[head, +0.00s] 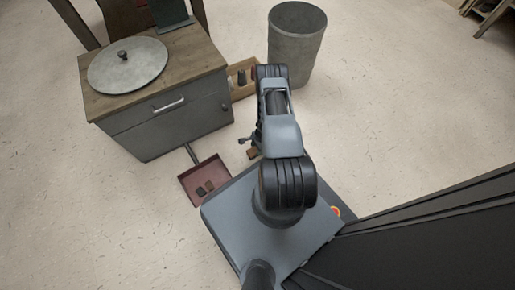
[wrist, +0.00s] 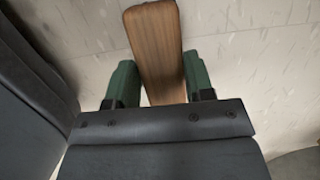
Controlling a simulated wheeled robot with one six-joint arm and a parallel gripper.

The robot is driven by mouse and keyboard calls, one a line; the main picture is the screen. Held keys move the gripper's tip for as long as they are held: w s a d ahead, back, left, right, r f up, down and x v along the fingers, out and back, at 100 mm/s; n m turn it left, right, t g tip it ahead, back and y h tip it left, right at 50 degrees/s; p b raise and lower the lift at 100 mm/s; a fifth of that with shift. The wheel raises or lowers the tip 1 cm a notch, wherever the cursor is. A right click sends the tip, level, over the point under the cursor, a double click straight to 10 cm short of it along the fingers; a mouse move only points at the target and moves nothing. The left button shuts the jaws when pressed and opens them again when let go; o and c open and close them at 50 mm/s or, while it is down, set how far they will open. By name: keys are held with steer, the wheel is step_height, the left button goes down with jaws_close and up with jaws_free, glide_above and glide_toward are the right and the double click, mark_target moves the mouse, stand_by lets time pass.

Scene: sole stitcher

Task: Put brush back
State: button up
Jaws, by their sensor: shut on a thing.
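In the wrist view my gripper (wrist: 159,76) is shut on a flat wooden piece (wrist: 156,42), which I take for the brush. The wood sits between the two green fingers and points away toward the top of the picture. Any bristles are out of sight. In the head view my own arm hides most of the gripper. A small brown piece (head: 252,153) shows just left of the arm; I cannot tell if it is part of the brush.
A grey cabinet (head: 170,124) with a wooden top and round disc stands at the upper left. A wooden tray (head: 242,90) lies beside it, partly behind my arm. A grey bin (head: 296,50) stands beyond. A reddish dustpan (head: 193,186) holds dark pieces.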

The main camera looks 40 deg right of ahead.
steer(key=o, duration=0.6)
steer(key=shift+f, duration=0.1)
steer(key=o, duration=0.5)
steer(key=p+v, duration=0.5)
steer(key=v, duration=0.7)
steer(key=w+a+r+n, duration=0.3)
steer(key=r, duration=0.7)
steer(key=w+a+r+n+t, duration=0.1)
steer(key=w+a+r+n, duration=0.2)
steer(key=r, duration=0.7)
steer(key=w+a+r+n, duration=0.2)
steer(key=a+r+n, duration=0.15)
steer(key=r, duration=0.65)
steer(key=s+a+r+n+h, duration=0.1)
steer(key=s+a+r+n, duration=0.2)
steer(key=s+r, duration=0.1)
steer(key=s+a+r+n+h, duration=0.1)
steer(key=s+a+r+n, duration=0.2)
steer(key=s+r, duration=0.2)
steer(key=s+a+r+n+t, duration=0.1)
steer(key=s+a+r+n, duration=0.2)
steer(key=r, duration=0.5)
steer(key=shift+s+a+r+n+h, duration=0.15)
steer(key=shift+s+n+h, duration=0.35)
steer(key=shift+s, duration=0.75)
